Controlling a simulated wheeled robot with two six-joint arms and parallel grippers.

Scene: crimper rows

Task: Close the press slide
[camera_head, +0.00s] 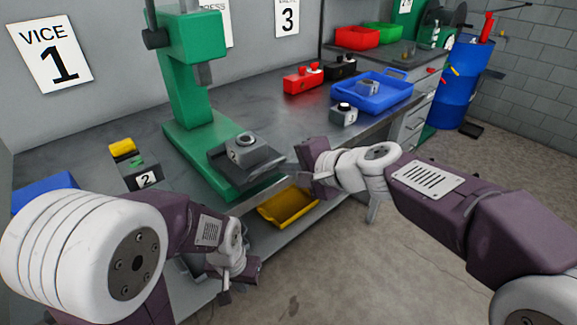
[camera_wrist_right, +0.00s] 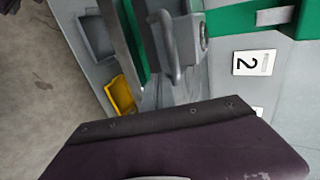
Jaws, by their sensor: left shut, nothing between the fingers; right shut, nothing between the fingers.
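The green press (camera_head: 190,85) stands on the bench, its ram above the rear of its base. The dark grey press slide (camera_head: 228,172) sits at the front of the green base, forward of the ram, carrying a grey block with a round socket (camera_head: 244,149). Its front bar handle also shows in the right wrist view (camera_wrist_right: 172,50). My right gripper (camera_head: 302,160) is shut and empty, just right of the handle; whether it touches is unclear. My left gripper (camera_head: 238,277) is shut and empty, low before the bench's front edge.
A yellow bin (camera_head: 288,207) lies below the bench edge. A fixture with card 2 (camera_head: 147,180) stands left of the press. A blue tray (camera_head: 372,92), a red block (camera_head: 303,78) and a grey block (camera_head: 344,114) stand to the right. Floor in front is clear.

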